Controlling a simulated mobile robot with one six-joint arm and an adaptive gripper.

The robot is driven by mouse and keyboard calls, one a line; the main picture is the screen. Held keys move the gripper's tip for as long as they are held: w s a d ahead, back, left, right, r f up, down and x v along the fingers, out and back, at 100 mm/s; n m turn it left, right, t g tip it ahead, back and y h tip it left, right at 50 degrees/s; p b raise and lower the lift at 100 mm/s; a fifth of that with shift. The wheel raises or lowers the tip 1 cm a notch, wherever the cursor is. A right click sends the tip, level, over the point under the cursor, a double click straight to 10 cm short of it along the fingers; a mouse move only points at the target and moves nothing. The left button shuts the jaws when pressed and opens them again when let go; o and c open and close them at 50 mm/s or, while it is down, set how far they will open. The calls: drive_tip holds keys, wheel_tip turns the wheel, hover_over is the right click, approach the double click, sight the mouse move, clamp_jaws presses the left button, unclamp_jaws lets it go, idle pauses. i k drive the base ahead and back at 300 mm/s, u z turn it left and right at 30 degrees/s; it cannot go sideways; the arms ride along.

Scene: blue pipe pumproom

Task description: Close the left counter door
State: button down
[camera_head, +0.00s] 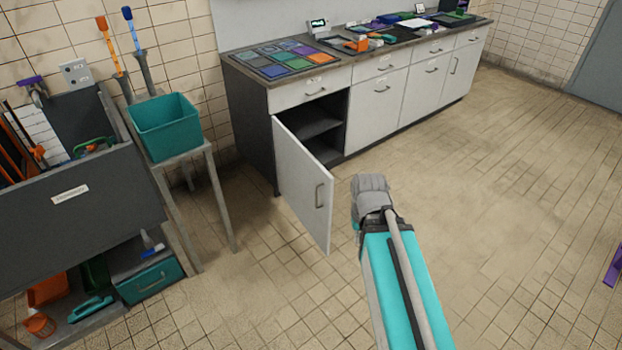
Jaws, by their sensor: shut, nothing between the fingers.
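The left counter door (303,190) is a white panel with a grey bar handle (320,195). It stands wide open, swung out from the left end of the counter (245,130). The dark cupboard opening with a shelf (318,125) shows behind it. My gripper (370,188), grey at the end of my teal arm, is shut and empty. In the picture it is just right of the door's free edge, with a gap between them. Its fingertips are hard to make out, and I cannot tell its depth relative to the door.
A small table with a teal bin (165,126) stands left of the door. A grey tool cart (75,215) is at the far left. Other counter doors (378,105) are shut. The tiled floor (500,190) to the right is mostly clear.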

sight(306, 185)
drive_tip(key=u, duration=0.5)
drive_tip(key=i, duration=1)
